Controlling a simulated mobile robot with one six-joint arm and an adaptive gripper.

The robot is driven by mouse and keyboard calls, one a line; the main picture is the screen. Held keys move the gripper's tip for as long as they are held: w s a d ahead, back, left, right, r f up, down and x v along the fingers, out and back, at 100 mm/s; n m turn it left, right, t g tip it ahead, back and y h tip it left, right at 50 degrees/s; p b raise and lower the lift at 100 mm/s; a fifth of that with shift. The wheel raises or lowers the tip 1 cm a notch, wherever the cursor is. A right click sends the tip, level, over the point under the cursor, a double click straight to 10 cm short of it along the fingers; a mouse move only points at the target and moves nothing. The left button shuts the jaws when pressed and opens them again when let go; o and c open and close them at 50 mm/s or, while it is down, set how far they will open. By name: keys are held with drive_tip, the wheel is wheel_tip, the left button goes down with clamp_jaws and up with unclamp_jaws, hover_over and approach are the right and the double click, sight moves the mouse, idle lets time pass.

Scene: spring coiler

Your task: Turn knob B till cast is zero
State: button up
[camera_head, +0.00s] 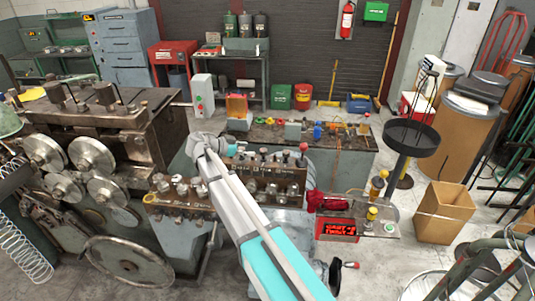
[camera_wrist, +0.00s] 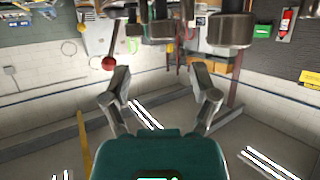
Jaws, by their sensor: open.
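The knob panel (camera_head: 285,188) stands in the middle of the head view, with several metal knobs in two rows; my arm crosses in front of it. I cannot tell which knob is B, as the labels are too small. The red-lit display (camera_head: 337,230) seems to read CAST on its top line; its value is not legible. In the wrist view my gripper (camera_wrist: 160,76) is open, with nothing between its fingers. Dark knobs (camera_wrist: 230,28) hang in from the top edge of that upside-down view, apart from the fingers. My fingers are not clear in the head view.
A red ball-topped lever (camera_head: 304,147) rises at the panel's back right; its ball shows in the wrist view (camera_wrist: 108,63). The coiler's rollers (camera_head: 92,157) stand close on the left. A dark round tray (camera_head: 412,137) on a post and a cardboard box (camera_head: 444,211) stand right.

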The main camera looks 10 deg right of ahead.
sight(264, 150)
drive_tip(key=b+x, duration=0.2)
drive_tip(key=x, duration=0.5)
drive_tip(key=shift+w+d, duration=0.1)
drive_tip(key=shift+d, duration=0.15)
drive_tip(key=shift+c, duration=0.2)
drive_tip(key=shift+f, duration=0.1)
clamp_jaws()
drive_tip(key=shift+d, duration=0.35)
drive_tip(key=shift+a, duration=0.2)
